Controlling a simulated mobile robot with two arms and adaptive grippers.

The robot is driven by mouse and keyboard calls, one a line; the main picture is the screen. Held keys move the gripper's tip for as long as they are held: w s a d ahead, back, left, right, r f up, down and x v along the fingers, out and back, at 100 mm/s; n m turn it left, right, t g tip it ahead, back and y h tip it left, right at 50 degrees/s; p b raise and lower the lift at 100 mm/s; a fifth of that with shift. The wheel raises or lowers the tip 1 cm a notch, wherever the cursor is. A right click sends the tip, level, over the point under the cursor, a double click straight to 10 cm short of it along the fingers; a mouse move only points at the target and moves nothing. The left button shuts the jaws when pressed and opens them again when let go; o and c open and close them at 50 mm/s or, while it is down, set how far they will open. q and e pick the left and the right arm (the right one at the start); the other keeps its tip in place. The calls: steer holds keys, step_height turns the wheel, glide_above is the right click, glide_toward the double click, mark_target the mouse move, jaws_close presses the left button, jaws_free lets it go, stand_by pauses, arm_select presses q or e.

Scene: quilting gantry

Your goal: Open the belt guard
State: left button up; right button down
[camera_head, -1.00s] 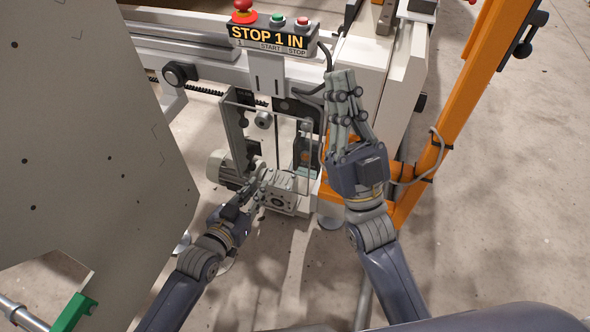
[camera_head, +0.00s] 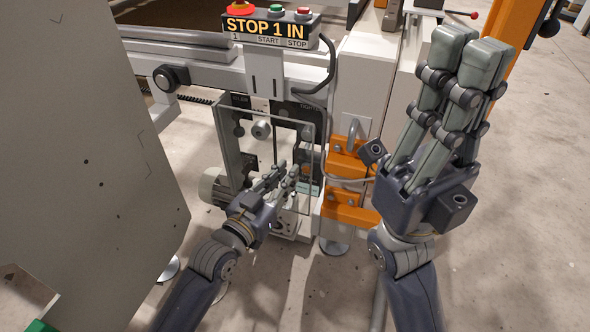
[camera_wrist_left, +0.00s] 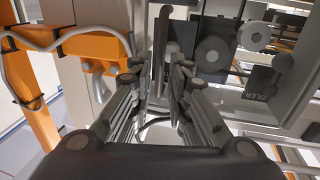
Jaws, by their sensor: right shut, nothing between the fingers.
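The belt guard (camera_head: 312,140) is a clear panel with a thin grey frame, in front of the pulley and motor under the control box. It appears closed over the front, though its exact angle is hard to tell. My left gripper (camera_head: 284,172) is at the lower right of the guard. In the left wrist view its fingers (camera_wrist_left: 162,85) are spread, with a grey upright bar with a hooked top (camera_wrist_left: 161,45) seen between them. I cannot tell whether they touch it. My right gripper (camera_head: 468,55) is shut and empty, raised at the right, apart from the guard.
A control box (camera_head: 270,30) with a red stop button sits above the guard. An orange bracket with a cable (camera_head: 350,170) stands just right of it. A large grey panel (camera_head: 80,150) fills the left.

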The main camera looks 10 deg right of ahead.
arm_select(q)
steer(key=shift+b+x, duration=0.8)
steer(key=shift+x, duration=1.6)
jaws_close()
